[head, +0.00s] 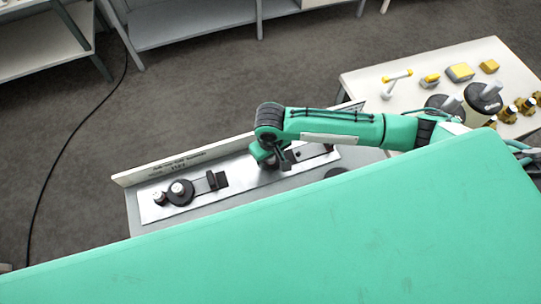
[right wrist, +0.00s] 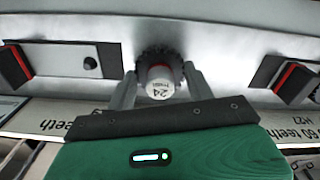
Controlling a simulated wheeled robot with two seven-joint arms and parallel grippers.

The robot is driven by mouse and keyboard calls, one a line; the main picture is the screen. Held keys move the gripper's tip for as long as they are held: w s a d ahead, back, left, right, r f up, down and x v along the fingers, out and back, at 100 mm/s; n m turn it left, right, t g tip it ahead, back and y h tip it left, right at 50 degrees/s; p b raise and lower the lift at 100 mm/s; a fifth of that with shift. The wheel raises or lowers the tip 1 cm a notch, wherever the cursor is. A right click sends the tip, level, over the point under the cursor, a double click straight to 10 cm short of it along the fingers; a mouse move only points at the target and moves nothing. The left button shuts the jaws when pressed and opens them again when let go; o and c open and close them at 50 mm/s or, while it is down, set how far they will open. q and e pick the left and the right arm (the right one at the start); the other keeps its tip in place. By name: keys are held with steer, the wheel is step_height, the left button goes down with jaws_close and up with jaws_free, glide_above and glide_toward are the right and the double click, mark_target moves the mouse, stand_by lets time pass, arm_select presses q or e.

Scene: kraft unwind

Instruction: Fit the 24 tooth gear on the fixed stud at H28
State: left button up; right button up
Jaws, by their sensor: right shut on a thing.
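My right gripper (head: 281,162) reaches in from the right over the metal plate (head: 240,189). In the right wrist view its two fingers (right wrist: 160,88) are shut on the 24 tooth gear (right wrist: 152,58), a dark toothed disc with a pale hub marked 24. The gear faces the plate; I cannot tell whether it touches it or sits around a stud. In the head view the gripper hides the gear. No H28 label can be read, and any stud behind the gear is hidden. My left gripper is not in view.
Dark gears (head: 180,191) and a dark slotted piece (head: 218,180) sit on the plate's left. A white label board (head: 150,173) stands along its back edge. A dark disc (head: 336,172) lies in front. A side table (head: 365,80) with yellow parts is at right.

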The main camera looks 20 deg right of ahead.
steer(key=shift+f, duration=0.25)
steer(key=o, duration=1.4)
step_height(320, 180, up, 14)
steer(key=b, duration=0.3)
steer(key=shift+f, duration=0.15)
